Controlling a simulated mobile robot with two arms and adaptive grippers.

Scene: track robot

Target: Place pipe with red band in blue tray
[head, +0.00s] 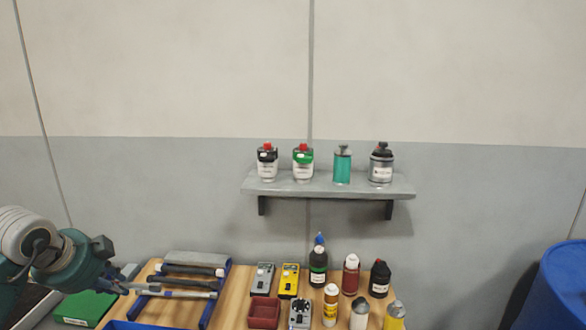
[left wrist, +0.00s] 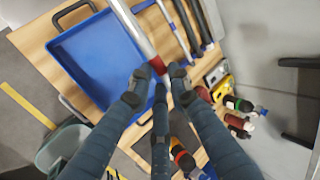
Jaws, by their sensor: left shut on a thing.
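The pipe with the red band (left wrist: 143,40) is a pale metal tube, and its red band (left wrist: 157,64) sits right by my fingertips in the left wrist view. My left gripper (left wrist: 157,84) is shut on the pipe near the band. The pipe slants up and out of the top of that view. The blue tray (left wrist: 100,58) lies below, mostly left of the pipe, and its visible floor looks empty. In the head view my left gripper (head: 121,286) is at the lower left, and only a strip of the tray (head: 130,325) shows. My right gripper is not in view.
Hammers (head: 190,282) lie in a blue rack beside the tray. Meters, a red bin (head: 264,313) and several bottles stand on the wooden table to the right. A wall shelf (head: 330,185) holds cans. A blue barrel (head: 560,285) stands at far right.

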